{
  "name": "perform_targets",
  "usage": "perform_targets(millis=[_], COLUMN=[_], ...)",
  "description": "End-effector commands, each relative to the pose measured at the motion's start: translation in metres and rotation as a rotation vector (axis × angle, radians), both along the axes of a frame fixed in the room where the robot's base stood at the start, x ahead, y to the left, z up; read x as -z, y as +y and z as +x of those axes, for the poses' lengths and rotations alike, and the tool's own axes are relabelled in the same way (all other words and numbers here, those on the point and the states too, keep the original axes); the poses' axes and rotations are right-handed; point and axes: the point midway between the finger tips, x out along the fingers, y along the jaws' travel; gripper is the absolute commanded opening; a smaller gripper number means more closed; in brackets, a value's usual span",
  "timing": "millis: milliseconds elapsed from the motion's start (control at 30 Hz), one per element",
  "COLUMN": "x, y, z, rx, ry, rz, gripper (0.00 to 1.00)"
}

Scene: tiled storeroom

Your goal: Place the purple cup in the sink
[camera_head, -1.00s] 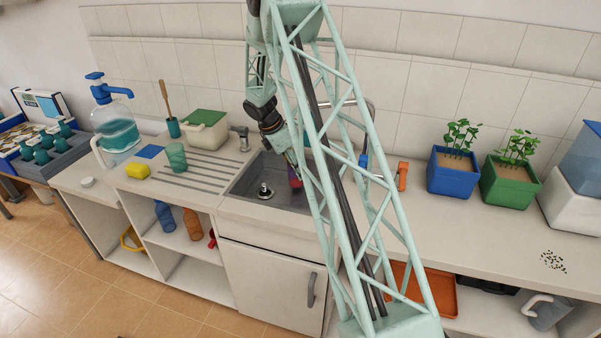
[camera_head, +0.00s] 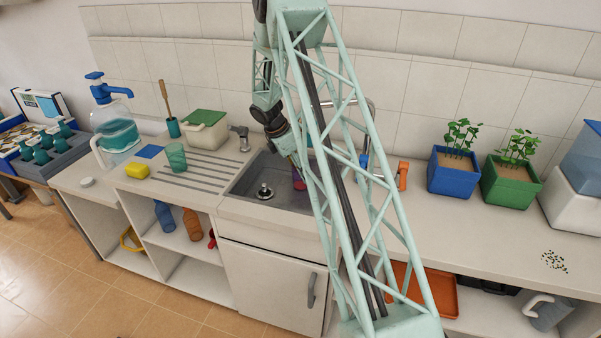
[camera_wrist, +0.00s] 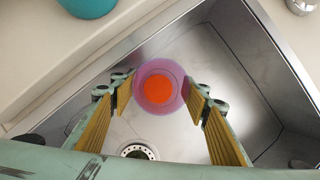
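The purple cup (camera_wrist: 139,88) is inside the metal sink (camera_wrist: 230,62), seen from above with a round orange-red centre. It also shows in the head view (camera_head: 299,181), partly behind my arm's lattice. It looks upright, and its base is hidden. My gripper (camera_wrist: 160,90) is over the basin with its yellow-padded fingers spread on either side of the cup. The fingertips are close to the rim with no clear grip on it.
A teal cup (camera_head: 176,158), yellow sponge (camera_head: 137,171) and green-lidded box (camera_head: 205,132) stand left of the sink. Blue (camera_head: 449,174) and green (camera_head: 509,184) planters stand right. The front counter at right is mostly clear.

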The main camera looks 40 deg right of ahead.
Motion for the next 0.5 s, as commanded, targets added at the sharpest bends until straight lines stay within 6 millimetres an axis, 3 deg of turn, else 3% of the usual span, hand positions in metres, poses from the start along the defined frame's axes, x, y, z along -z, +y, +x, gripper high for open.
perform_targets(millis=[500], x=[-0.013], y=[0.003], z=[0.001], rx=[0.0], ry=[-0.001], rz=[-0.001], gripper=[0.43])
